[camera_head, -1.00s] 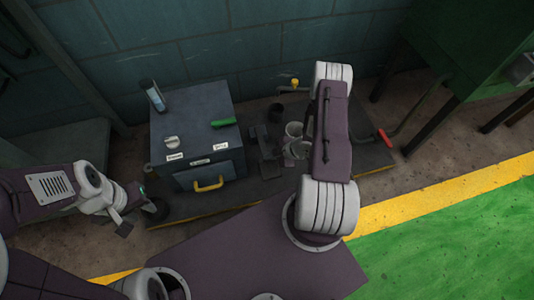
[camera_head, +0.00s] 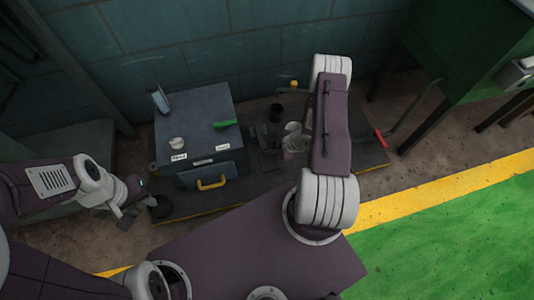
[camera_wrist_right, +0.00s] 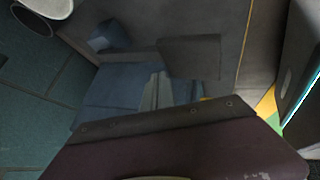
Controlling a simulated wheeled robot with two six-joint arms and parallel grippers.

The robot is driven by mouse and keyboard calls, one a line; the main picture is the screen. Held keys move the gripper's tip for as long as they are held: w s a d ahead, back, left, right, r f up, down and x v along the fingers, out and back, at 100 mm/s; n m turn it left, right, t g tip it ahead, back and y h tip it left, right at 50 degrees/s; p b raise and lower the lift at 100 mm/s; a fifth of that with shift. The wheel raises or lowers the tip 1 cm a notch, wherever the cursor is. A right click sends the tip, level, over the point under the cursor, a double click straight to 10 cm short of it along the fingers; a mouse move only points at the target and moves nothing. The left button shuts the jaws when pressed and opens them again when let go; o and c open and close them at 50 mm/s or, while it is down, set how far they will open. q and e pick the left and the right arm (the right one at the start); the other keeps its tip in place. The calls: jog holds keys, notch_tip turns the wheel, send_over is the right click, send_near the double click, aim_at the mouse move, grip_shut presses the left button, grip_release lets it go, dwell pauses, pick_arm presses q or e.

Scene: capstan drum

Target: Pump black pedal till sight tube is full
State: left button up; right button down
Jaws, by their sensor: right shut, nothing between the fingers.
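The sight tube (camera_head: 160,98) stands at the back left of the dark blue box; its fill level is too small to read. A dark, flat pedal-like plate (camera_head: 270,160) lies on the platform right of the box; a dark plate (camera_wrist_right: 190,57) also shows in the right wrist view. My right gripper (camera_wrist_right: 158,92) is shut and empty, its pale fingers near that plate; I cannot tell whether they touch it. In the head view my right arm covers much of this area. My left gripper (camera_head: 128,205) hangs left of the box, its jaw gap unclear.
The dark blue box (camera_head: 195,112) carries a pale knob (camera_head: 177,144), a green handle (camera_head: 225,124) and a yellow front handle (camera_head: 211,183). A red-ended lever (camera_head: 380,139) is at the right. A green cabinet (camera_head: 470,60) stands beyond it. The green floor (camera_head: 450,240) is clear.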

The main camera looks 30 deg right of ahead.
jog(key=shift+w+r, duration=0.1)
dwell(0.3)
jog(key=shift+w+d+f, duration=0.1)
jog(key=shift+w+f, duration=0.05)
jog(key=shift+f, duration=0.25)
jog(key=shift+f, duration=0.2)
